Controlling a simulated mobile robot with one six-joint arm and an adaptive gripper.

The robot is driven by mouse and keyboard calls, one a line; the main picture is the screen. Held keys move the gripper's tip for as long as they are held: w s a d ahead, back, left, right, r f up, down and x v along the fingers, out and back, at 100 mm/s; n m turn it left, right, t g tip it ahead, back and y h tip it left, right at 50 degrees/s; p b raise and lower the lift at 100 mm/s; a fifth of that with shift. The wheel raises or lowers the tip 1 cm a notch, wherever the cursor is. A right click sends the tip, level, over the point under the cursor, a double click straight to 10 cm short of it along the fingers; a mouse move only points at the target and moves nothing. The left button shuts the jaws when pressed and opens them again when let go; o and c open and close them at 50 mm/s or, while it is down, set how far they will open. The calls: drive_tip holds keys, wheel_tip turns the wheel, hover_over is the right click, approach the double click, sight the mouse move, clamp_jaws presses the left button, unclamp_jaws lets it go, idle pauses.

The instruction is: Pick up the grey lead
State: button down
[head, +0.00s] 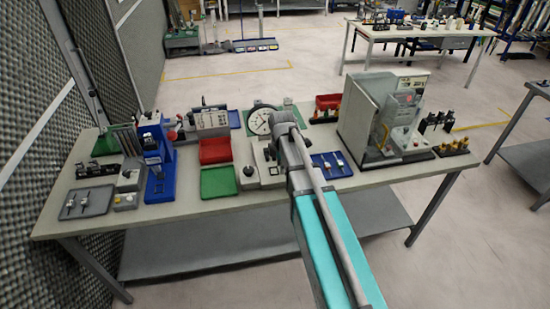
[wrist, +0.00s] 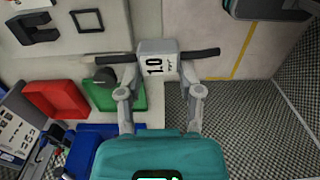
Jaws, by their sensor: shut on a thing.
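In the wrist view my gripper (wrist: 159,72) is shut on a light grey block (wrist: 155,56) marked with a black "10". A dark bar sticks out on each side of the block. It is the only thing I see between the fingers, and I cannot tell from its look whether it is the grey lead. No loose grey cable is clear in either view. In the head view my own arm covers the gripper and what it holds, above the middle of the workbench (head: 215,205).
A red tray (head: 215,150) and a green tray (head: 218,181) lie left of my arm. A blue tray (head: 331,164) and a large grey machine (head: 372,115) stand to the right. A round dial (head: 259,121) is close behind my wrist. A foam wall (head: 45,150) borders the left.

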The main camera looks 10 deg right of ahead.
drive_tip(key=shift+s+d+r, duration=0.1)
drive_tip(key=shift+s+r, duration=0.15)
drive_tip(key=shift+s, duration=0.25)
drive_tip(key=shift+s+d+r, duration=0.1)
drive_tip(key=shift+s+r, duration=0.1)
drive_tip(key=shift+s, duration=0.3)
wheel_tip(320, 180, down, 2)
drive_tip(key=shift+f+b, duration=0.1)
drive_tip(key=shift+b, duration=0.75)
drive_tip(key=shift+s+a, duration=0.1)
